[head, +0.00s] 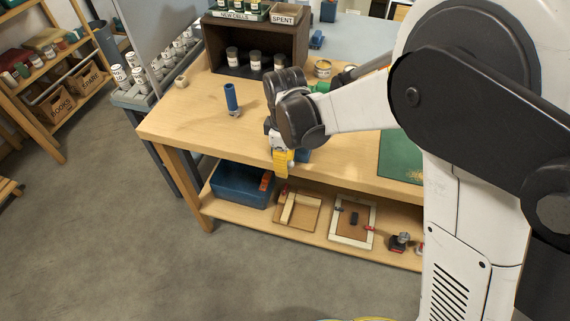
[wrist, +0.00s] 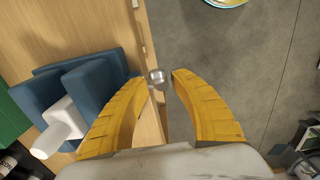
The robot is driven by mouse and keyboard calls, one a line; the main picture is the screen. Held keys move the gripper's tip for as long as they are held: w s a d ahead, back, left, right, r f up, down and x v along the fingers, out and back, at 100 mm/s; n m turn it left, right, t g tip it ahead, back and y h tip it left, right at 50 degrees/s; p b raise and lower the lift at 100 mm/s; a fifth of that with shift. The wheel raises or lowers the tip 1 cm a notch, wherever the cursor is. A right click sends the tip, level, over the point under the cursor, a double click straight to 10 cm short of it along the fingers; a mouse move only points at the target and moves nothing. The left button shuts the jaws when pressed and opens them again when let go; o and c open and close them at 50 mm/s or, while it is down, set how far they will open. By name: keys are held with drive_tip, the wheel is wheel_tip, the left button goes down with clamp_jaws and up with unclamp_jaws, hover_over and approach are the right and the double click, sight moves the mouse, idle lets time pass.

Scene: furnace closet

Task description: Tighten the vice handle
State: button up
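The blue vice (head: 303,155) is at the front edge of the wooden workbench, mostly hidden behind my gripper in the head view. In the wrist view its blue jaws (wrist: 100,75) are at the left, with a pale block-like part between them. A round silver knob (wrist: 157,76), apparently the end of the vice handle, shows between my fingertips. My gripper (head: 283,172) has yellow fingers pointing down at the bench edge. In the wrist view my gripper (wrist: 160,78) is open, its fingers on either side of the knob. The rest of the handle is hidden.
The workbench (head: 185,120) bears a blue-handled tool (head: 231,98), a dark cubby (head: 275,38) with jars, and a green mat (head: 398,157). Below, the lower shelf holds a blue bin (head: 240,188) and a clamped frame (head: 352,220). The floor in front is clear.

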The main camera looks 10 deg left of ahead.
clamp_jaws()
drive_tip(key=shift+d+y, duration=0.15)
drive_tip(key=shift+y, duration=0.15)
drive_tip(key=shift+d+f+y+b, duration=0.15)
drive_tip(key=shift+y+b, duration=0.15)
drive_tip(key=shift+y, duration=0.6)
drive_tip(key=y, duration=0.1)
drive_tip(key=y+b, duration=0.1)
drive_tip(key=shift+d+f+y+b, duration=0.1)
drive_tip(key=shift+d+y+b, duration=0.1)
drive_tip(key=shift+y+b, duration=0.1)
drive_tip(key=y+b, duration=0.1)
drive_tip(key=y, duration=0.1)
drive_tip(key=y+b, duration=0.1)
drive_tip(key=b, duration=0.1)
drive_tip(key=shift+d+f+t+y+b, duration=0.2)
drive_tip(key=shift+t+y+b, duration=0.1)
drive_tip(key=shift+t+y, duration=0.1)
drive_tip(key=shift+s+y+b, duration=0.1)
drive_tip(key=shift+y+b, duration=0.6)
drive_tip(key=shift+r, duration=0.1)
